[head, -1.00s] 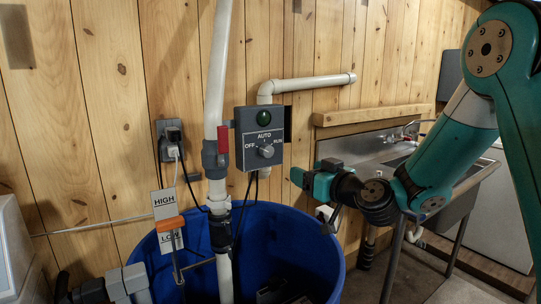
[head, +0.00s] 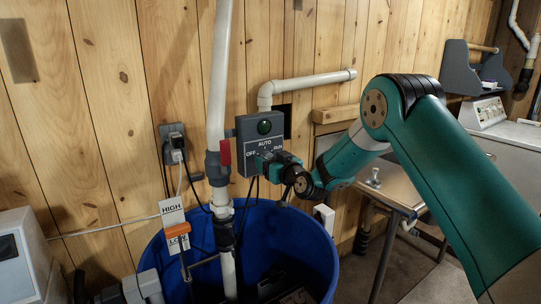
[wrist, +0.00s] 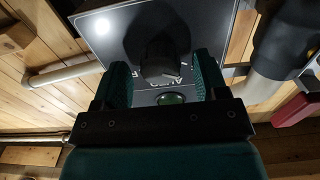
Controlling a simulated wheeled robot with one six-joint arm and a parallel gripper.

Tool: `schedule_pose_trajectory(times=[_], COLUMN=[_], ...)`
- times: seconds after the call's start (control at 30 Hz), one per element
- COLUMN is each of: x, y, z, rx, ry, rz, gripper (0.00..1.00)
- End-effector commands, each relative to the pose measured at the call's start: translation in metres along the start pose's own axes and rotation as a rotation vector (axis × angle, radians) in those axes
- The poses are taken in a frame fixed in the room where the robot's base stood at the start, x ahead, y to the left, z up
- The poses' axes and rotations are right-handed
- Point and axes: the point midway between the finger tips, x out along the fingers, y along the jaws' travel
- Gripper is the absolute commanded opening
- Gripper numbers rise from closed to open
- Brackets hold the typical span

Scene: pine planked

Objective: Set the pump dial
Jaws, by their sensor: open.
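The grey pump control box (head: 243,130) is on the plank wall, with a green lamp (head: 264,127) and the labels OFF, AUTO and RUN. In the head view my gripper (head: 264,160) is at the lower part of the box and hides the dial. In the wrist view the dark dial (wrist: 163,58) lies between my two open green fingers, one on each side. A gap seems to show on both sides of it. The lamp (wrist: 172,98) appears close by, as this view is turned over. I cannot tell where the dial points.
A red valve handle (head: 224,152) on the upright white pipe (head: 219,60) is just left of the box. Below is a blue tub (head: 290,240) with a HIGH/LOW float sign (head: 174,213). A sink (head: 385,185) stands to the right.

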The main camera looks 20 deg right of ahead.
Motion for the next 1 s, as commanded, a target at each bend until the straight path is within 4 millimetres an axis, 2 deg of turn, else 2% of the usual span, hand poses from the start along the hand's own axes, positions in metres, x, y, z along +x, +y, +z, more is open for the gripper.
schedule_pose_trajectory(times=[0.33,0.37,0.5,0.57,1.0], x=[0.0043,0.0043,0.0042,0.0041,0.004], y=[0.0,0.0,0.0,0.0,-0.0003], z=[0.0006,0.0006,0.0004,0.0004,0.0017], rx=[0.001,0.001,0.001,0.001,0.082], ry=[-0.001,-0.001,-0.001,-0.001,0.0], rz=[0.0,0.0,0.0,0.0,0.0], gripper=[0.67,0.62,0.3,0.17,0.17])
